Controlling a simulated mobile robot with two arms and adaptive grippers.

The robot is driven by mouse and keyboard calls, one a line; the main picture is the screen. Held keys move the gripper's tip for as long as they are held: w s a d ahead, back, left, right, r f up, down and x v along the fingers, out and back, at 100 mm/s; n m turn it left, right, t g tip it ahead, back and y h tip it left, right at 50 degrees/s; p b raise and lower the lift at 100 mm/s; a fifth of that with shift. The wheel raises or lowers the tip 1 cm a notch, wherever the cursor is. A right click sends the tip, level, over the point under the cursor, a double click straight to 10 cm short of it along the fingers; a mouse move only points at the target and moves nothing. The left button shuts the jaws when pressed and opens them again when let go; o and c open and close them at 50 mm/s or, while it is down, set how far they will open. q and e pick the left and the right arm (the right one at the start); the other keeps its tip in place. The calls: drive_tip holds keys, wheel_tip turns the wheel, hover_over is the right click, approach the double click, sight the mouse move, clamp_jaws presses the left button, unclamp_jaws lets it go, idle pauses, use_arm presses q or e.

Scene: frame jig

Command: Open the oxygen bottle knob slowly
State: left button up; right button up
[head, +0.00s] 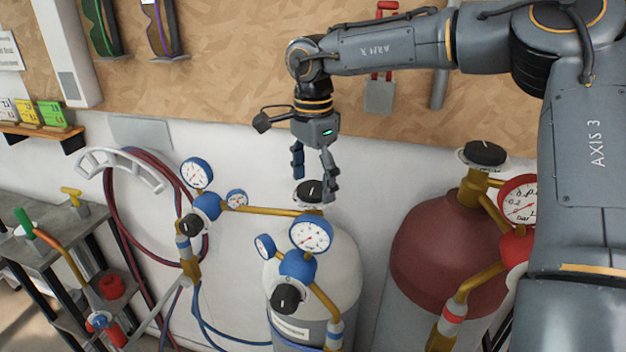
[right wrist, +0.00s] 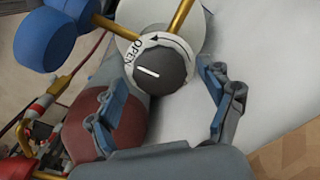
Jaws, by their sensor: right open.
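The black knob (head: 311,193) sits on top of the white bottle (head: 335,262), which I take to be the oxygen bottle, with its blue regulators. In the right wrist view the knob (right wrist: 162,71) shows a white line on its face, and a pale ring around it reads "OPEN" with a curved arrow. My right gripper (head: 313,181) points down over this knob. Its fingers (right wrist: 164,97) are open, one to each side, and hold nothing. I cannot tell whether a fingertip touches the knob. My left gripper is out of view.
Blue-bodied gauges (head: 311,235) and brass pipes stand close in front of the knob. A maroon bottle (head: 440,240) with its own black knob (head: 485,154) and a red gauge stands to the right. A grey shelf (head: 40,248) with torches is at the left. A wall is behind.

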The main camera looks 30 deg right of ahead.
sight(313, 187)
wheel_tip(313, 187, up, 12)
idle(0.5)
drive_tip(key=shift+f, duration=0.1)
idle(0.4)
